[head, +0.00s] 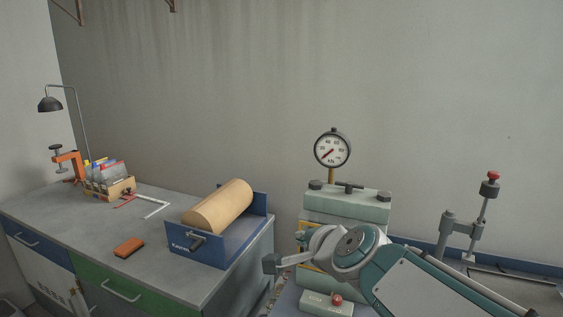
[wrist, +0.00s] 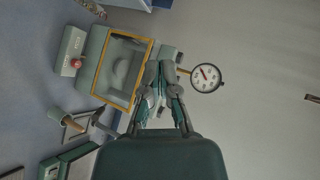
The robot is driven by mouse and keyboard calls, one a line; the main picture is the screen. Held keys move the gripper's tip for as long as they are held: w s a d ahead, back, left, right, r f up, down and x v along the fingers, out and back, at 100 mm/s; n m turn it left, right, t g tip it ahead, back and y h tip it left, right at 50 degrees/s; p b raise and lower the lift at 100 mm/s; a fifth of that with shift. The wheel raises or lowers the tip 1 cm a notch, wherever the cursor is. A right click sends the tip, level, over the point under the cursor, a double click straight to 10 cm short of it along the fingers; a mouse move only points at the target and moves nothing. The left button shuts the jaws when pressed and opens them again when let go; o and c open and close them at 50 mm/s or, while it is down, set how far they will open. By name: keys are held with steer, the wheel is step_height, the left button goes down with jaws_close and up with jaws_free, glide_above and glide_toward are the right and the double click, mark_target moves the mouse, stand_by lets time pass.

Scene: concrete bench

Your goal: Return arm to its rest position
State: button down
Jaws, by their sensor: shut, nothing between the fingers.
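My arm (head: 415,275) reaches in from the lower right in the head view, grey-white and teal, bent in front of the pale green press machine (head: 345,205). My gripper (head: 272,263) points left, close to the right end of the concrete bench. In the wrist view my gripper's fingers (wrist: 162,66) are together and hold nothing. Beyond them is the machine's yellow-framed window (wrist: 122,68). My arm hides much of the machine's front in the head view.
A round gauge (head: 332,147) stands above the machine. A blue holder (head: 212,247) with a tan roll (head: 218,206) is on the bench (head: 70,222), left of my gripper. An orange block (head: 128,247) lies nearby. A post stand (head: 478,215) with a red knob is at right.

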steer(key=s+d+f+n+g+h, duration=0.1)
steer(key=s+d+f+n+g, duration=0.1)
steer(key=s, duration=0.4)
steer(key=s+d+f+n+g+h, duration=0.2)
steer(key=s+d+f+n, duration=0.3)
steer(key=s+n, duration=0.1)
steer(key=s+d+f+n+g+h, duration=0.1)
steer(key=s+d+f+n, duration=0.3)
steer(key=s, duration=0.4)
steer(key=shift+s+d+n+g+h, duration=0.2)
steer(key=shift+d+n+g+h, duration=0.15)
steer(key=shift+g, duration=0.25)
